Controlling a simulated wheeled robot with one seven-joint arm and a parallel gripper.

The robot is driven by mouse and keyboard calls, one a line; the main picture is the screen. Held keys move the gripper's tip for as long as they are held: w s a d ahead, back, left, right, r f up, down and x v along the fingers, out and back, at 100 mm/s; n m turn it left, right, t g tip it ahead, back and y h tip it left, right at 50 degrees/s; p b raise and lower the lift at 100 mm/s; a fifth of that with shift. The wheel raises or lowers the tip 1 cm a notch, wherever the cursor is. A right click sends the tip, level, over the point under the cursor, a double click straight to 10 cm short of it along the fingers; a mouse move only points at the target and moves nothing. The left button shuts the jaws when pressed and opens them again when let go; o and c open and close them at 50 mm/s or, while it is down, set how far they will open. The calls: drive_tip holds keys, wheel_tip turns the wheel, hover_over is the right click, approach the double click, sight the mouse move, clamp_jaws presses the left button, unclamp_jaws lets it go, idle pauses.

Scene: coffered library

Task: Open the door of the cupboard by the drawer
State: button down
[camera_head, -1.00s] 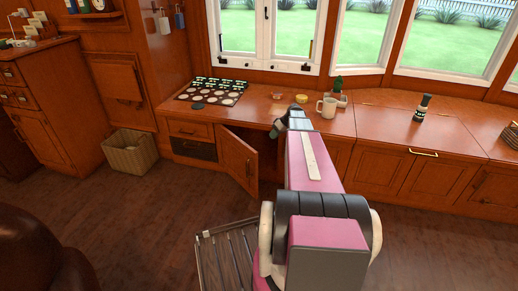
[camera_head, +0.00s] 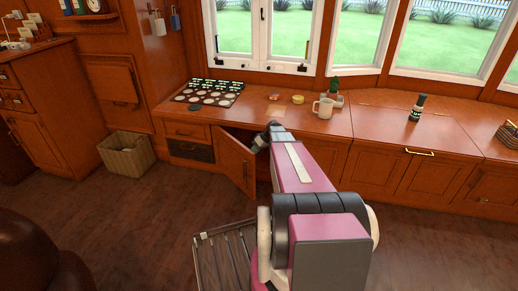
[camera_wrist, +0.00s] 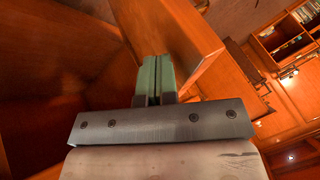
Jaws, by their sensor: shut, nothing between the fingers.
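The cupboard door (camera_head: 234,163), a wooden panel with a small handle, stands partly open beside the drawer (camera_head: 188,131) in the low window cabinet. My gripper (camera_head: 262,138) is at the upper free edge of this door, below the countertop's front edge. In the wrist view, my gripper's green fingers (camera_wrist: 157,78) are together with nothing between them. They lie against or close to the door (camera_wrist: 178,35), with the dark cupboard inside to the left. I cannot tell whether they touch it. My arm hides part of the cupboard opening.
A wicker basket (camera_head: 126,155) stands on the floor at left. Floor before the door is partly clear; a slatted metal rack (camera_head: 222,258) shows lower down.

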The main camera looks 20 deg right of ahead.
drive_tip(key=shift+a, duration=0.2)
drive_tip(key=s+a+m+t+h, duration=0.1)
drive_tip(key=s+a+m+t, duration=0.15)
drive_tip(key=a, duration=0.85)
drive_tip(key=s+a+m+t+h, duration=0.15)
drive_tip(key=a+m, duration=0.25)
drive_tip(key=a, duration=0.6)
drive_tip(key=w+a, duration=0.3)
drive_tip(key=a, duration=0.7)
drive_tip(key=w+a+m, duration=0.1)
drive_tip(key=w+a, duration=0.3)
drive_tip(key=a, duration=0.7)
drive_tip(key=shift+w+a, duration=0.2)
drive_tip(key=shift+a, duration=0.1)
drive_tip(key=shift+m+h, duration=0.25)
